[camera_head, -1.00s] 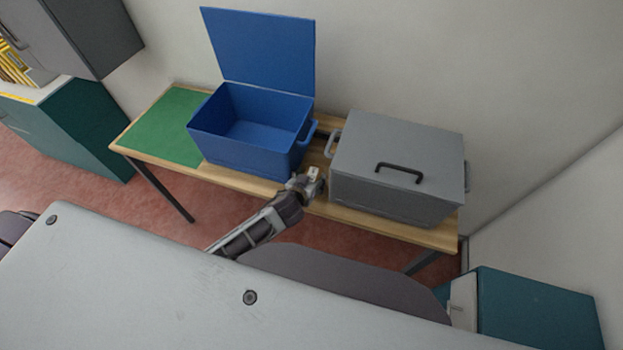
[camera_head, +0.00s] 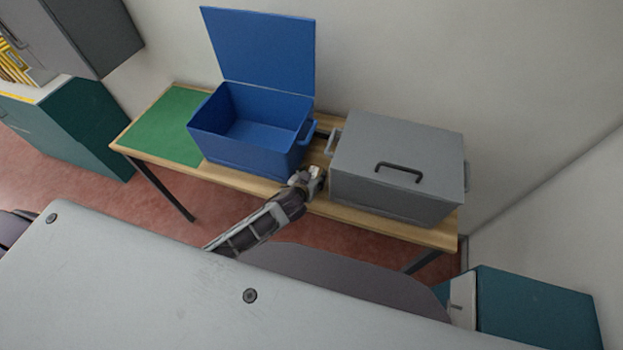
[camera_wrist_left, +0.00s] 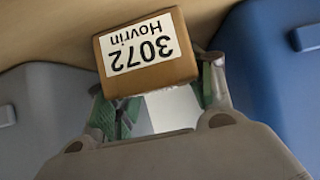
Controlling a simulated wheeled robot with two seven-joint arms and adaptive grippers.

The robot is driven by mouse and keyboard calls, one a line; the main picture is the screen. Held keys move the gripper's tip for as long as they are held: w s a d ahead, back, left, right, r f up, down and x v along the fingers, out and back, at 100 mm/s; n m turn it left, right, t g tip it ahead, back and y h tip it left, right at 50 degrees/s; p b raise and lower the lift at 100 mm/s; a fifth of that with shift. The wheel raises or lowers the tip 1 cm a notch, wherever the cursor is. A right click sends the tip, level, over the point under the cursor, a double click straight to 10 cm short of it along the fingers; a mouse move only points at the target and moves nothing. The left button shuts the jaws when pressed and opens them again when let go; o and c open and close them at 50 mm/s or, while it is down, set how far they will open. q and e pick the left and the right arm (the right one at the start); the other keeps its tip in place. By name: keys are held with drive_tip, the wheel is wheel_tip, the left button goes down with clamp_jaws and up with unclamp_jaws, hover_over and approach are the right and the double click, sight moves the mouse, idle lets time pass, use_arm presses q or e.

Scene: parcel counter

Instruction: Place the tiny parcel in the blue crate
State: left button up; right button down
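The tiny parcel (camera_wrist_left: 146,50) is a small brown box with a white label reading 3072 Hovrin, upside down in the left wrist view. My left gripper (camera_wrist_left: 160,85) has its green-padded fingers close against both sides of it. In the head view the left gripper (camera_head: 314,176) is at the table's front edge, between the blue crate and the grey box; the parcel is tiny there. I cannot tell whether the parcel is clear of the table. The blue crate (camera_head: 240,152) stands left of it, lid (camera_head: 260,52) raised, inside empty. My right gripper is not in view.
A grey lidded box (camera_head: 395,190) with a black handle stands close on the right of the left gripper. A green mat (camera_head: 163,128) lies left of the crate on the wooden table (camera_head: 240,182). A wall is behind.

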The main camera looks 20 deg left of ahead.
sight(310, 169)
use_arm(q)
drive_tip(key=c, duration=0.6)
drive_tip(key=shift+s+r, duration=0.1)
drive_tip(key=shift+r, duration=0.1)
drive_tip(key=shift+r, duration=0.2)
wheel_tip(310, 169, up, 6)
drive_tip(key=shift+r+b, duration=0.15)
drive_tip(key=shift+b, duration=0.25)
drive_tip(key=shift+s, duration=0.75)
drive_tip(key=shift+s+a+b, duration=0.2)
drive_tip(key=shift+s+b, duration=0.65)
drive_tip(key=shift+s, duration=3.7)
drive_tip(key=shift+s+a+b, duration=0.15)
drive_tip(key=shift+s+b, duration=0.7)
drive_tip(key=shift+s, duration=3.7)
